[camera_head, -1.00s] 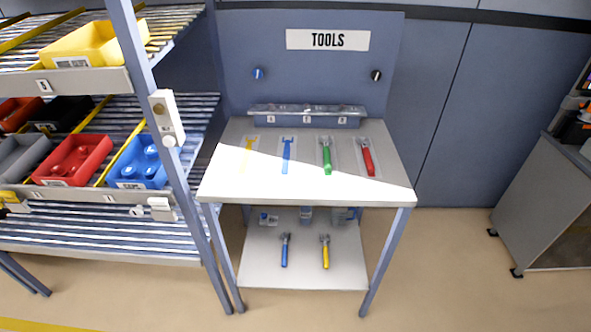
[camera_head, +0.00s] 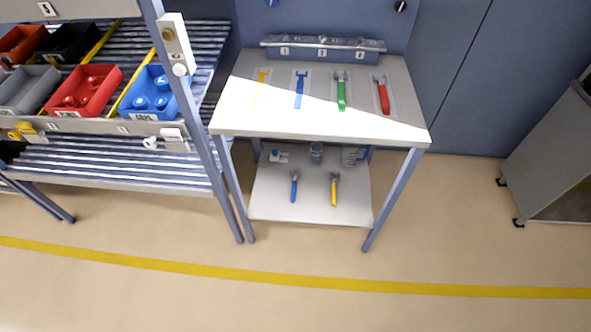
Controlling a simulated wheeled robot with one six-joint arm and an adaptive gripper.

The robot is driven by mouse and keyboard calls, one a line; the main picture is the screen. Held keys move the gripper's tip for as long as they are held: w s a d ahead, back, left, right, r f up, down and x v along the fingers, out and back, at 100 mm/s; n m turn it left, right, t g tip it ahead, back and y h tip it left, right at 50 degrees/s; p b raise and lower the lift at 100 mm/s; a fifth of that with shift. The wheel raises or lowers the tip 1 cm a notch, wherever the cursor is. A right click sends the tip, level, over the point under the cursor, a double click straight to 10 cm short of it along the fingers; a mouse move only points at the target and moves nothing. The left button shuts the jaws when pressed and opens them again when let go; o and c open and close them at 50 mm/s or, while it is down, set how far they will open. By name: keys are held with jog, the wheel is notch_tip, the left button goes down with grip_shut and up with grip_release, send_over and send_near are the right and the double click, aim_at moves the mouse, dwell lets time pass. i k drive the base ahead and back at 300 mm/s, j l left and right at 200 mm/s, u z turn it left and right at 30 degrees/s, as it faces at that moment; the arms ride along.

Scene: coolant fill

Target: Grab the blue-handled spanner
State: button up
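The blue-handled spanner (camera_head: 294,187) lies on the lower shelf (camera_head: 262,208) of the tool table, left of a yellow-handled spanner (camera_head: 334,189). Its grey head points to the back and its handle to the front. On the table top (camera_head: 300,122), a flat blue spanner-shaped mark (camera_head: 299,90) and a yellow one (camera_head: 261,87) show in their slots. A green-handled tool (camera_head: 341,92) and a red-handled tool (camera_head: 382,95) lie in the slots to the right. My gripper is not in view.
A roller rack (camera_head: 110,170) with red, blue, grey and black bins stands close at the left. Small containers (camera_head: 316,153) stand at the back of the lower shelf. A grey cabinet (camera_head: 555,160) is at the right. The floor in front is clear, with a yellow line (camera_head: 320,281).

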aim_at(294, 183)
jog(key=i+j, duration=1.2)
jog(key=i, duration=0.35)
jog(key=i+j, duration=0.1)
jog(key=i, duration=0.35)
jog(key=z, duration=0.05)
